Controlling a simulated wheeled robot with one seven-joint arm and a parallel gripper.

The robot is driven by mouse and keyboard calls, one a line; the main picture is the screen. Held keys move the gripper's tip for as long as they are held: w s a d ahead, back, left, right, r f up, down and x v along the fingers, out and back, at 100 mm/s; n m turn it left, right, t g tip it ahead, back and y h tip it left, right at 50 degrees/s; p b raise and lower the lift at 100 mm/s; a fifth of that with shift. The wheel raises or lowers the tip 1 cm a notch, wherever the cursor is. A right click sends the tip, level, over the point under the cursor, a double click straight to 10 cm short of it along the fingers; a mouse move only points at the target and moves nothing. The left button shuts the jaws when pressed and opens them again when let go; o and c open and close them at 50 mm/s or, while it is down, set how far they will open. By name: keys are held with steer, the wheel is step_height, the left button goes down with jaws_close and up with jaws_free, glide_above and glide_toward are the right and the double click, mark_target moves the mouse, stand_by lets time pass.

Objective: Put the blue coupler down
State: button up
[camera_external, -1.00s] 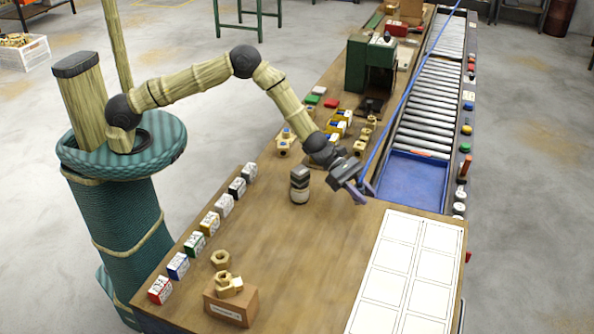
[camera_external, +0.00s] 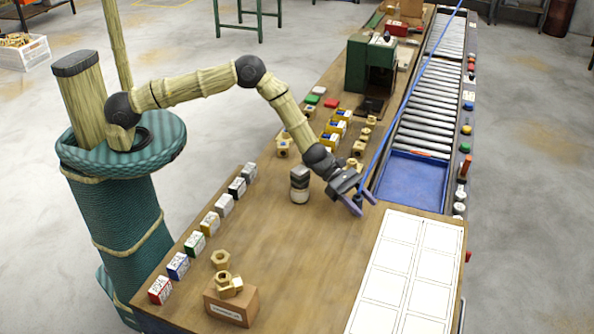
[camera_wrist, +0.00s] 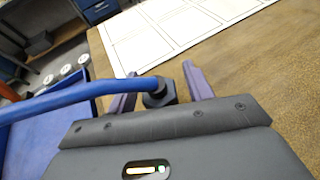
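The blue coupler shows in the wrist view as a dark hexagonal fitting (camera_wrist: 158,93) on the end of a blue hose (camera_wrist: 75,96). It lies between the two purple fingers of my gripper (camera_wrist: 160,84), with a gap to the right finger. In the external view my gripper (camera_external: 365,206) is low over the wooden bench (camera_external: 300,235), its fingers spread. The hose (camera_external: 407,95) rises from the gripper to the top right. The coupler itself is hard to make out there. I cannot tell whether it rests on the bench.
A white panelled sheet (camera_external: 386,275) lies right of my gripper. A blue tray (camera_external: 412,182) is behind it, by the rollers. A dark-and-white cylinder (camera_external: 299,184) stands to the left. Brass fittings (camera_external: 355,163) sit behind. The bench's middle front is clear.

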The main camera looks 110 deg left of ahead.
steer(key=shift+r, duration=0.1)
steer(key=b+v, duration=0.1)
steer(key=v, duration=0.3)
steer(key=shift+s+a+r, duration=0.1)
steer(key=shift+s+a, duration=0.1)
steer(key=shift+s, duration=0.1)
step_height(320, 180, up, 7)
steer(key=b, duration=0.2)
steer(key=shift+s+r, duration=0.1)
steer(key=shift+r, duration=0.05)
stand_by(0.5)
steer(key=s+d+r+m+g+h, duration=0.1)
steer(key=s+d+r+m+g, duration=0.1)
steer(key=s+d+m+g, duration=0.85)
steer(key=s+d+r+m+y, duration=0.1)
steer(key=s+r+m+y, duration=0.1)
steer(key=s+m, duration=0.8)
steer(key=s+d+r+m+y, duration=0.2)
steer(key=s+m+y, duration=0.2)
steer(key=s+m, duration=0.7)
steer(key=s, duration=0.6)
steer(key=shift+d, duration=0.35)
